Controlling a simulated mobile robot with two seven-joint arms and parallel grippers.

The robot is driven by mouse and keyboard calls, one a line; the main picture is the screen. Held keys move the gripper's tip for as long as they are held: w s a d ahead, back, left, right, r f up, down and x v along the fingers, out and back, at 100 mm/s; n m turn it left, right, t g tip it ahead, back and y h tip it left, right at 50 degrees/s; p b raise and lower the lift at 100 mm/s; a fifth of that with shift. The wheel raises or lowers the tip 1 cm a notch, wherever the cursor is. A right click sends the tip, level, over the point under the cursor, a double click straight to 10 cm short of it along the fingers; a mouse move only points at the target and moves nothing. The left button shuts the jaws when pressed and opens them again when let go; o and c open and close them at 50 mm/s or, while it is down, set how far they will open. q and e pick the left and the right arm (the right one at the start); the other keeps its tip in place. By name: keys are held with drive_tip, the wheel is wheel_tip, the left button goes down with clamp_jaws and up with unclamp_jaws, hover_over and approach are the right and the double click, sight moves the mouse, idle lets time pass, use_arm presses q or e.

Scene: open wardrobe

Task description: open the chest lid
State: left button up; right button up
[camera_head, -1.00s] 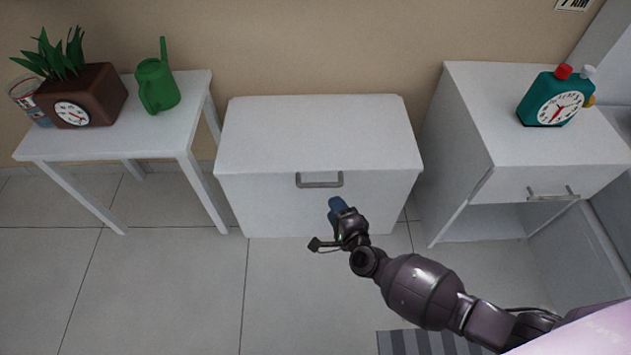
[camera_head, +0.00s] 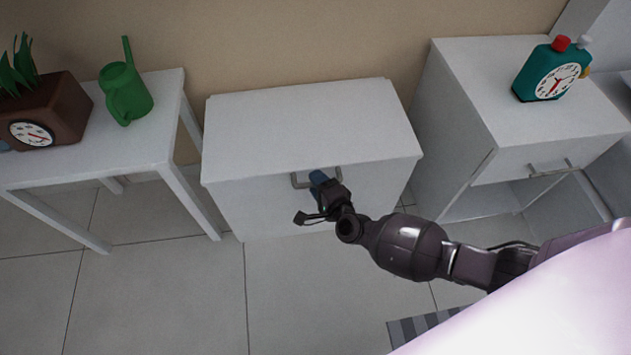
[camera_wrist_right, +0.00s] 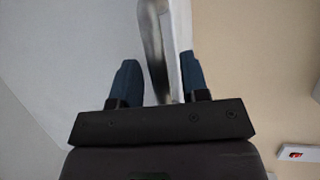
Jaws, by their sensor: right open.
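The white chest (camera_head: 310,125) stands against the wall with its lid closed. Its grey metal handle (camera_head: 300,181) is on the front, just below the lid's edge. My right gripper (camera_head: 320,178) is at the right part of the handle and partly hides it. In the right wrist view the two blue fingertips (camera_wrist_right: 160,82) are apart, and the handle (camera_wrist_right: 158,40) runs between them. The gripper is open, and I cannot tell whether a finger touches the handle. My left gripper is not in view.
A white side table (camera_head: 130,150) with a planter clock (camera_head: 45,112) and a green watering can (camera_head: 125,92) stands left. A white nightstand (camera_head: 465,90) with a teal clock (camera_head: 550,72) stands close on the right. Tiled floor (camera_head: 170,290) in front is clear, except a striped mat (camera_head: 425,325).

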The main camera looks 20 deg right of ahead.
drive_tip(key=shift+c, duration=0.3)
clamp_jaws()
drive_tip(key=shift+r, duration=0.1)
